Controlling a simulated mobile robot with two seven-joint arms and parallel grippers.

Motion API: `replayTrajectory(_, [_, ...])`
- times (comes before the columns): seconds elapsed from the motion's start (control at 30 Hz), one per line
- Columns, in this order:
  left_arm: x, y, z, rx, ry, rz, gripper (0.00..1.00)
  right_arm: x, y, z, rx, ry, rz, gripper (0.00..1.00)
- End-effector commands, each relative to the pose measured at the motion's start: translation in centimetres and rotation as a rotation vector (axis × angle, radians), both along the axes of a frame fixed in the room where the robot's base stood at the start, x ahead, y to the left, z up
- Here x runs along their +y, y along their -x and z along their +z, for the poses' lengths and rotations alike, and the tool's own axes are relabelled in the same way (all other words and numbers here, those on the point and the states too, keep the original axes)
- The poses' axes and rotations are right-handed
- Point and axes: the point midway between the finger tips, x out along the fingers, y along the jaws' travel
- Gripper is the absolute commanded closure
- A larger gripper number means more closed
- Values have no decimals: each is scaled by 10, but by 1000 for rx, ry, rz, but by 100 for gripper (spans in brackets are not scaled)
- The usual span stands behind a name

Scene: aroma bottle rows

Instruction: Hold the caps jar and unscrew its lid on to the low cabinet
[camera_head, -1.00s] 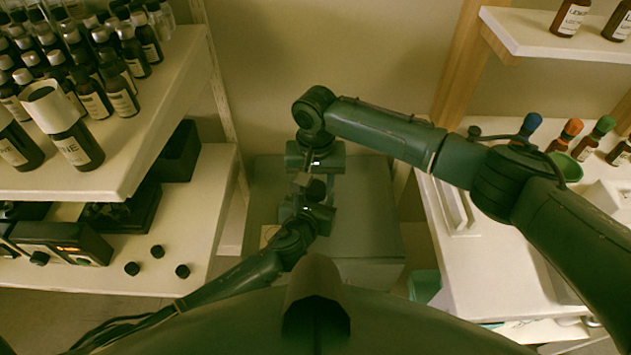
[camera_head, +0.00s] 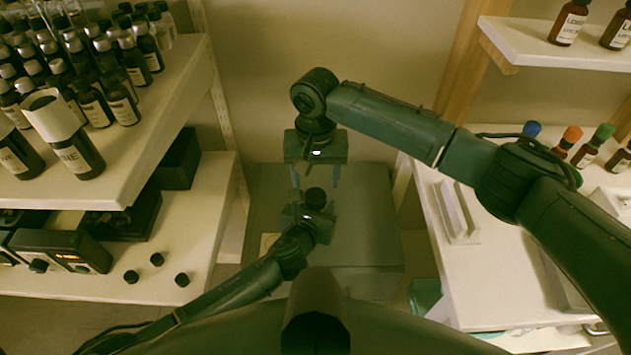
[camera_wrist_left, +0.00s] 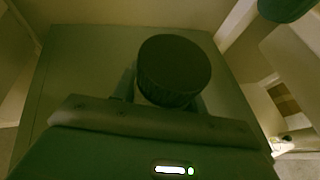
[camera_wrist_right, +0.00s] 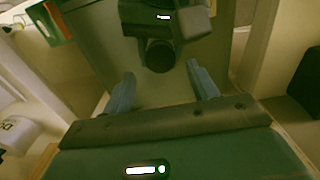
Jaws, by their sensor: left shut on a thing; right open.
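The caps jar's dark round lid (camera_head: 316,197) shows upright at the centre, above the low cabinet. My left gripper (camera_head: 313,214) is shut on the jar below the lid; the jar's body is mostly hidden. The lid also shows large in the left wrist view (camera_wrist_left: 174,70), in front of that gripper. My right gripper (camera_head: 316,182) hangs behind and above the lid, open and empty, with its fingers spread apart. In the right wrist view the lid (camera_wrist_right: 159,57) lies between and beyond the fingertips, apart from both. The low cabinet (camera_head: 365,235) has a grey-green top.
Left shelves hold crowded brown bottles (camera_head: 118,98), dark devices (camera_head: 65,250) and several loose black caps (camera_head: 157,259). A white counter (camera_head: 490,280) with colour-capped bottles (camera_head: 587,152) stands at the right. A green bin (camera_head: 425,295) is beside the cabinet. The cabinet top's right part looks clear.

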Motion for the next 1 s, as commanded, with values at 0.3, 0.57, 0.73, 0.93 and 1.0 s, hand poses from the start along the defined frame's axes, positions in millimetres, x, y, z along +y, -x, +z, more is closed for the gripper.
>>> replayTrajectory(0.3, [0,0,0,0,0,0,100,0,0,23,2,1,-1,41])
replayTrajectory(0.57, [0,0,0,0,0,0,100,0,0,-17,3,2,0,41])
replayTrajectory(0.73, [0,0,0,0,0,0,100,1,0,-38,1,0,0,41])
replayTrajectory(0.93, [0,0,0,0,0,0,100,0,0,-48,0,0,1,41])
replayTrajectory(1.0, [0,0,0,0,0,0,100,0,0,-49,0,0,1,41])
